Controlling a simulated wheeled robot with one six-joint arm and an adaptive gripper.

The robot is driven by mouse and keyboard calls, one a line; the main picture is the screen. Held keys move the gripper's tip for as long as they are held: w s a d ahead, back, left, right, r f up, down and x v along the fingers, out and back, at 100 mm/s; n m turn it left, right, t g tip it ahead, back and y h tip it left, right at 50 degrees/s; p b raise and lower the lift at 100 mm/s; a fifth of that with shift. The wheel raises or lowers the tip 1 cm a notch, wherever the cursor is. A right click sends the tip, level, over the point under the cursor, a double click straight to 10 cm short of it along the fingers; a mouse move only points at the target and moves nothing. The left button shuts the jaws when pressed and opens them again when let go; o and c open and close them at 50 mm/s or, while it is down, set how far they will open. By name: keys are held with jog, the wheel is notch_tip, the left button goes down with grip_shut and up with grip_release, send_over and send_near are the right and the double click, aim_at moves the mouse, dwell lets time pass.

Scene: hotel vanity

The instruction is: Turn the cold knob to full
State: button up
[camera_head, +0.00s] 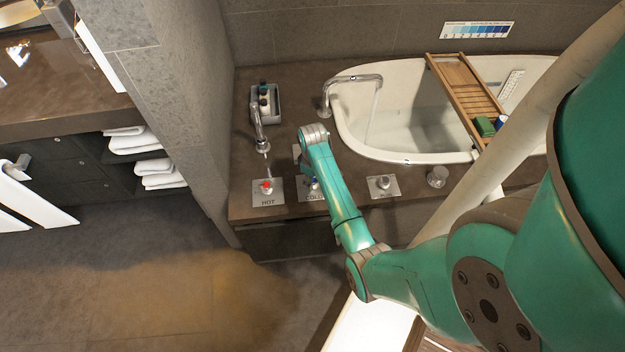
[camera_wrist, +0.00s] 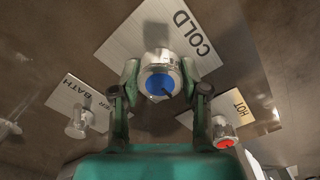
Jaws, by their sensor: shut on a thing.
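The cold knob (camera_wrist: 160,82) is a silver knob with a blue cap on a metal plate marked COLD (camera_wrist: 165,28). My gripper (camera_wrist: 160,75) is shut on it, one finger on each side, in the wrist view. A small dark line shows on the blue cap, towards its lower right. How far the knob is turned cannot be told.
The red-capped hot knob (camera_head: 267,186) is left of the cold knob, and another knob (camera_head: 383,182) is to its right. The bathtub (camera_head: 400,150) with a wooden tray (camera_head: 462,85) lies behind. A curved spout (camera_head: 350,80) reaches over it, with a thin stream below.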

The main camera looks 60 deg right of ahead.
jog(key=shift+n, duration=0.5)
jog(key=o, duration=1.1)
jog(key=shift+o, duration=0.2)
notch_tip(320, 180, up, 12)
dwell(0.3)
